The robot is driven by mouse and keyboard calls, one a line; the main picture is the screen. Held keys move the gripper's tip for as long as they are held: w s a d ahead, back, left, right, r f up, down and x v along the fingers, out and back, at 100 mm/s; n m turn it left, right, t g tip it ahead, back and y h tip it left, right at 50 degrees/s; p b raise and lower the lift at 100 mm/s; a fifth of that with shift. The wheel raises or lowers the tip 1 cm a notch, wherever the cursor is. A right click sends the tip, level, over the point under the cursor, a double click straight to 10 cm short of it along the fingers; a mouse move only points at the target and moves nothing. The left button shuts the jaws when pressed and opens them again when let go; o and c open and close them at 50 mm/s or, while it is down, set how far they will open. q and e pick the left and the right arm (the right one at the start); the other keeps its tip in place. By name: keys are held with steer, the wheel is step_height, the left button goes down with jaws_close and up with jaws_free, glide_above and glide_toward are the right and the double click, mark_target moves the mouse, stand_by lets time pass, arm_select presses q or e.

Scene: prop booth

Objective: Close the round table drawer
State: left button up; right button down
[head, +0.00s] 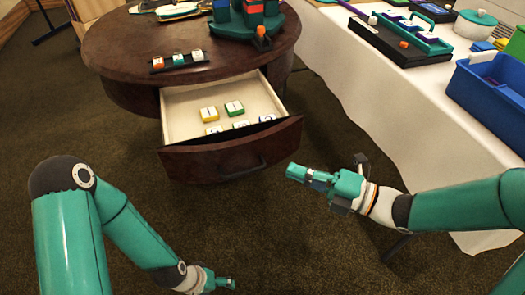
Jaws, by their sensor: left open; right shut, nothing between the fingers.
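The round table (115,55) is dark brown wood and stands at the upper left. Its drawer (180,96) is pulled out toward me, with a cream inside and a dark curved front (205,162). A dark handle (243,169) is on the front. Several small yellow, green and white blocks (208,114) lie in the drawer. My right gripper (293,171) is shut and empty, just right of the drawer front; I cannot tell whether it touches. My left gripper (228,284) is open and low at the bottom edge, below the drawer and apart from it.
A black rack with small blocks (180,61) and a teal holder (240,24) stand on the round table. A white-clothed table (400,125) runs along the right, with a blue bin (480,98) and a teal tray (412,36). Dark carpet (120,135) is clear around the drawer.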

mark_target(248, 144)
steer(key=x, duration=0.2)
steer(key=w+x, duration=0.1)
steer(key=x, duration=0.2)
steer(key=d+b+x, duration=0.1)
steer(key=x, duration=0.2)
steer(key=shift+w+a+f, duration=0.1)
steer(key=shift+w+a, duration=0.1)
steer(key=shift+w, duration=0.3)
steer(key=shift+w+a, duration=0.15)
steer(key=shift+w, duration=0.3)
